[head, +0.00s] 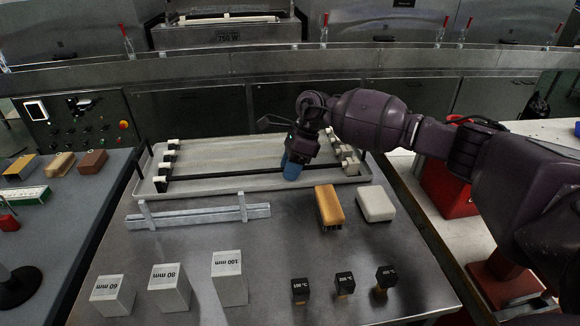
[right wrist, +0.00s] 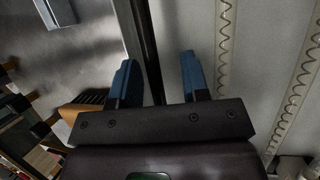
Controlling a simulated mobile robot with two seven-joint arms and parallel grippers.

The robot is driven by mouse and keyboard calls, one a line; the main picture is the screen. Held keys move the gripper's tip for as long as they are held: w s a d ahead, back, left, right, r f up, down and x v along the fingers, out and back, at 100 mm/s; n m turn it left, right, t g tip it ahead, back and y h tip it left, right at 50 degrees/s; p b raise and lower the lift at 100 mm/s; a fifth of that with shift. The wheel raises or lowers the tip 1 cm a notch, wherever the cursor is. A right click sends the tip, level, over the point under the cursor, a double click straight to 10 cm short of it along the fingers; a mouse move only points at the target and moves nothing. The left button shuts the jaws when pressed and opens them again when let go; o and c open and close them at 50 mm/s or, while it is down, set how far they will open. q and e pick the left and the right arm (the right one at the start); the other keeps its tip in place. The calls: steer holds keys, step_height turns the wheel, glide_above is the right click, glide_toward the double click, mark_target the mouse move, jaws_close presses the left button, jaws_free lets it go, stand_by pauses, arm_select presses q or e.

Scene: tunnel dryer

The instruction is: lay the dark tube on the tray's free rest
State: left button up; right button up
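The dark tube (head: 225,178) lies along the near side of the pale tray (head: 215,194), with a white end piece at its left. In the right wrist view the dark tube (right wrist: 149,45) runs between the finger lines. My right gripper (head: 290,172) is down at the tray's near side, over the tube. In its wrist view my right gripper (right wrist: 160,80) has its blue fingers apart, one on each side of the tube, with a gap at the right finger. Pale coiled tubes (right wrist: 226,40) lie beside it in the tray. My left gripper is not in view.
In front of the tray stand a metal rail fixture (head: 205,217), an orange-brown block (head: 329,206) and a white block (head: 376,205). Labelled pale blocks (head: 170,288) and small black-topped blocks (head: 345,284) stand nearer. A control panel (head: 77,118) is at left.

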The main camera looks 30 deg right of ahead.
stand_by(0.4)
steer(key=v, duration=0.2)
steer(key=shift+d+r, duration=0.1)
steer(key=shift+r, duration=0.3)
arm_select(q)
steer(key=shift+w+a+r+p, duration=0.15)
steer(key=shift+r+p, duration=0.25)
steer(key=shift+p, duration=0.3)
arm_select(e)
steer(key=v, duration=0.8)
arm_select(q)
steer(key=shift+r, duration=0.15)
